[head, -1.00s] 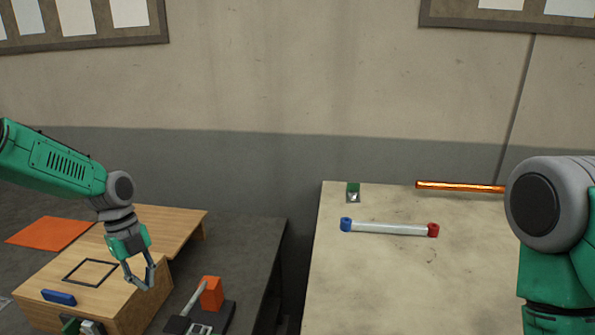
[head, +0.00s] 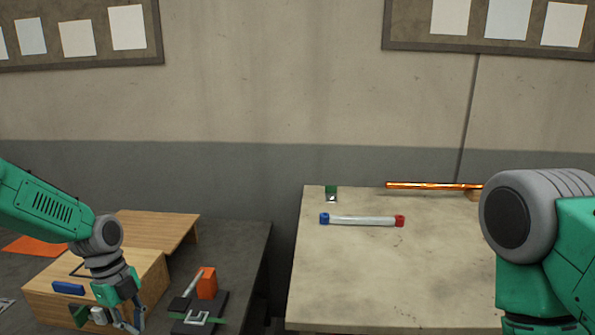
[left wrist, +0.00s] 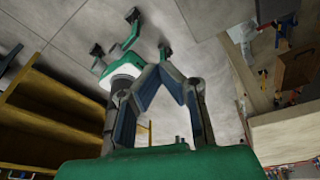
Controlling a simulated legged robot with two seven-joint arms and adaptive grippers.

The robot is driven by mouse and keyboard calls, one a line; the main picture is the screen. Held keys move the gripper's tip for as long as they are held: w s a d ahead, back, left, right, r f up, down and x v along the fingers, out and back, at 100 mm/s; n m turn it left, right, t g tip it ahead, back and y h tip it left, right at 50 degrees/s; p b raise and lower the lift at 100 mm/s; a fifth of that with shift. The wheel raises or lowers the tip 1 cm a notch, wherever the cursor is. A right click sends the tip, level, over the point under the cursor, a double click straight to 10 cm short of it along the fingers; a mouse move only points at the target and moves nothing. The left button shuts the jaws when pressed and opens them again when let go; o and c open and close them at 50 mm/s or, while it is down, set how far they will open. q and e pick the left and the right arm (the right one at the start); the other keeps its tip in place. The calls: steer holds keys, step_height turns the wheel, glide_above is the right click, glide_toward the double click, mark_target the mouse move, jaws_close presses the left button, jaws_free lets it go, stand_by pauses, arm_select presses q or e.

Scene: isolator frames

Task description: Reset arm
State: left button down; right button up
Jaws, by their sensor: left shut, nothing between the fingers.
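My left gripper (head: 131,326) hangs low at the left in the head view, fingers pointing down, by the front right part of a wooden box (head: 152,278). It is shut and holds nothing. In the left wrist view its fingers (left wrist: 162,70) lean together at the tips, with nothing between them. My right arm shows at the right edge of the head view, over the right side of the pale table. Its gripper is outside the picture.
On the pale table (head: 400,275) lie a white bar with blue and red ends (head: 362,221), a small green item (head: 331,193) and a glowing orange rod (head: 430,185). An orange block (head: 207,283) stands beside the wooden box. A dark gap separates the tables.

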arm_select(q)
steer(key=s+d+f+n+b, duration=0.1)
steer(key=s+d+f+n, duration=0.3)
steer(key=s+f+n, duration=0.3)
steer(key=s+d+f+n+b, duration=0.1)
steer(key=s+d+f+n, duration=0.3)
steer(key=s+f, duration=0.55)
steer(key=s+a+f+n+t+y+b, duration=0.1)
steer(key=s+a+n+t+y, duration=0.1)
steer(key=s+n, duration=0.9)
steer(key=s, duration=0.4)
steer(key=shift+s+f, duration=0.2)
steer(key=shift+s, duration=0.05)
